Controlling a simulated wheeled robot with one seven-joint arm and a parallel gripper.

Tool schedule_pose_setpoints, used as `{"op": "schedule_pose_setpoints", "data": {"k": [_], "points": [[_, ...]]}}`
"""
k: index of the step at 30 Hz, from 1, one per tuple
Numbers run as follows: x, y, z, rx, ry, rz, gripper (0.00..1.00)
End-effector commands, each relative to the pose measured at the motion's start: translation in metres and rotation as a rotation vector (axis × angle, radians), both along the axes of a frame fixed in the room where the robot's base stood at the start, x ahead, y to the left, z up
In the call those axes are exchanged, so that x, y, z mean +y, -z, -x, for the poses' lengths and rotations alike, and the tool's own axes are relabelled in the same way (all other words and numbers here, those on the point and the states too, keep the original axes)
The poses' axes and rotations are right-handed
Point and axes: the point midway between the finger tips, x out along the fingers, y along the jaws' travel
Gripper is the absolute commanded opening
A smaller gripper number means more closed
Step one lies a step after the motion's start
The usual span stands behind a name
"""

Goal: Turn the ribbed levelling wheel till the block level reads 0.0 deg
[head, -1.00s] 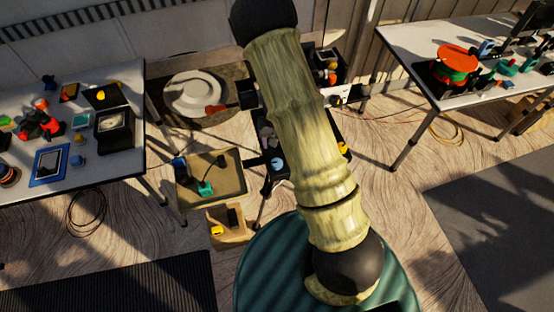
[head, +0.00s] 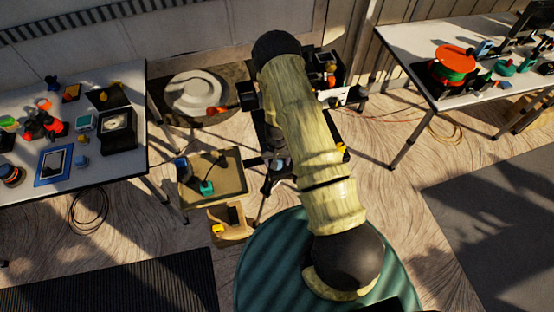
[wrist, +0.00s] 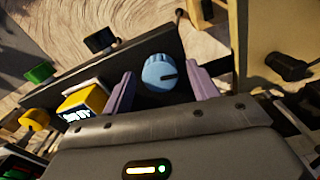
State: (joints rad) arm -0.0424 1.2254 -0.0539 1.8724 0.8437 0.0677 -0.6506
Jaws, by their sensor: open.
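My gripper (wrist: 162,80) is open, with one purple finger on each side of the wheel. I cannot tell whether the fingers touch it. A yellow block (wrist: 72,103) with a small lit display, likely the block level, sits left of the left finger. Its digits are tilted and unreadable. In the head view my arm hides most of the cart and the wheel.
In the wrist view, a yellow knob (wrist: 35,119), a green part (wrist: 40,72) and a black part (wrist: 100,40) lie to the left. A tan tray (head: 225,180) stands left of the cart. Tables (head: 110,165) stand at both sides.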

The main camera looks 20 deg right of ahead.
Motion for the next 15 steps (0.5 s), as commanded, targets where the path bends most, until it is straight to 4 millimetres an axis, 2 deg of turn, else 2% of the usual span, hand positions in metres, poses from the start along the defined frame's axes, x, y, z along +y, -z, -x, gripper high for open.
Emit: {"op": "schedule_pose_setpoints", "data": {"k": [8,15], "points": [[0.0000,0.0011,-0.0003,-0.001,0.000,0.000,0.59],[0.0000,0.0009,-0.0003,-0.001,0.000,0.000,0.14]]}}
